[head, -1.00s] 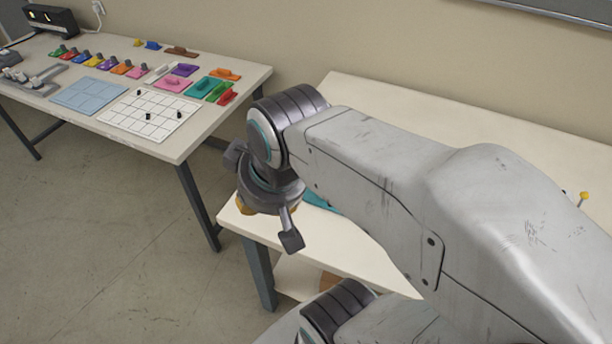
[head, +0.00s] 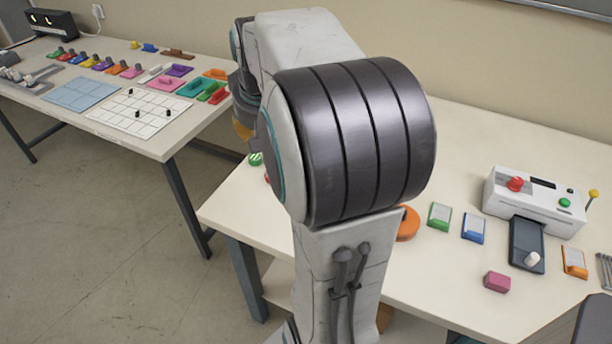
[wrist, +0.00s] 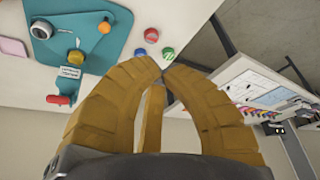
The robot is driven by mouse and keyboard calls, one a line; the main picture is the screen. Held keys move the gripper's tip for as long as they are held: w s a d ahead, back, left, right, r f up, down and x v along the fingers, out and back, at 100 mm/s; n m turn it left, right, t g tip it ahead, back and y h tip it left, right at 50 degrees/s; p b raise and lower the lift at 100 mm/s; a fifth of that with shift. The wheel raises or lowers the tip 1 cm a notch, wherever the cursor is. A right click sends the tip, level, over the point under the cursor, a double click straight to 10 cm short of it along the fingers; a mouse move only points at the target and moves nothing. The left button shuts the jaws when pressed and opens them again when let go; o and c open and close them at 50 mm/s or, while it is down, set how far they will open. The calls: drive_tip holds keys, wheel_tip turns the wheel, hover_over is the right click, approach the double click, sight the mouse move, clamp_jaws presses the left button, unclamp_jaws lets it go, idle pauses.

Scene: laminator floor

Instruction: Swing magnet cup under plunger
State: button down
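My gripper (wrist: 161,68) has yellow fingers that curve inward, with the tips together and nothing between them. In the head view only a sliver of yellow finger (head: 242,130) shows beside my arm. In the wrist view a teal board (wrist: 112,55) lies on the table beyond my left finger. It carries a white and dark round part (wrist: 42,30), an orange knob (wrist: 75,57) and a red-ended part (wrist: 57,100). I cannot tell which part is the magnet cup or the plunger. My arm hides the board in the head view.
Striped green (wrist: 168,52), red (wrist: 152,35) and blue (wrist: 140,53) balls lie beside the board. A white machine (head: 535,205), coloured blocks and an orange disc (head: 408,224) are at the right of the table. Another table (head: 150,150) with small parts stands at left.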

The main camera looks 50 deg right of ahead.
drive_tip(key=w+d+f+m+b, duration=0.15)
drive_tip(key=d+f, duration=0.25)
drive_tip(key=d, duration=0.4)
drive_tip(key=d+f+m+b, duration=0.2)
drive_tip(key=d+f+b, duration=0.1)
drive_tip(key=d+f, duration=0.3)
drive_tip(key=shift+g+h, duration=0.4)
drive_tip(key=p+x, duration=0.1)
drive_tip(key=x, duration=0.2)
drive_tip(key=d+p+x, duration=0.1)
drive_tip(key=x, duration=0.1)
drive_tip(key=p+x, duration=0.1)
drive_tip(key=x, duration=0.2)
drive_tip(key=shift+w+d+f+p, duration=0.1)
drive_tip(key=shift+d+f+p, duration=0.05)
drive_tip(key=shift+d+p, duration=0.25)
drive_tip(key=shift+s+a+f+p, duration=0.4)
drive_tip(key=shift+s+a+p, duration=0.3)
drive_tip(key=shift+s+a, duration=0.05)
drive_tip(key=shift+s+a+f+p, duration=0.45)
drive_tip(key=shift+a+f+p, duration=0.05)
drive_tip(key=shift+p, duration=0.05)
drive_tip(key=shift+f+n, duration=0.1)
drive_tip(key=shift+n, duration=0.15)
drive_tip(key=shift+a+f+b, duration=0.1)
drive_tip(key=shift+f+b, duration=0.05)
drive_tip(key=shift+b, duration=0.3)
